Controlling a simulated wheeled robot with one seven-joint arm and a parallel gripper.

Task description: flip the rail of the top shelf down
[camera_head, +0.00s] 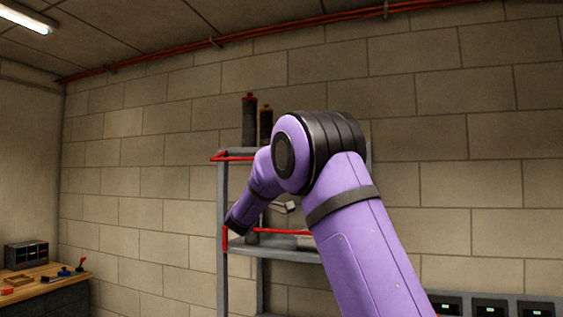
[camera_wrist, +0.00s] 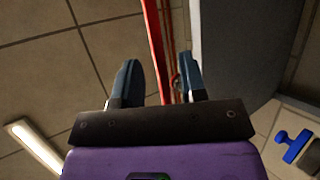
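A grey metal shelf unit (camera_head: 222,195) stands against the block wall. The top shelf's red rail (camera_head: 232,158) shows at its left front, and my arm hides the rest. My arm reaches across the front of the unit. In the wrist view my gripper (camera_wrist: 158,85) is open. A red bar (camera_wrist: 155,40) runs lengthwise in the gap between the two fingers; I cannot tell which shelf's rail it is, or whether it touches them.
Two dark bottles (camera_head: 249,120) stand on the top shelf. A lower shelf (camera_head: 270,247) has its own red rail (camera_head: 285,231) above the board. A wooden workbench (camera_head: 45,283) with blue tools is at the far left. Black boxes (camera_head: 490,307) are at the lower right.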

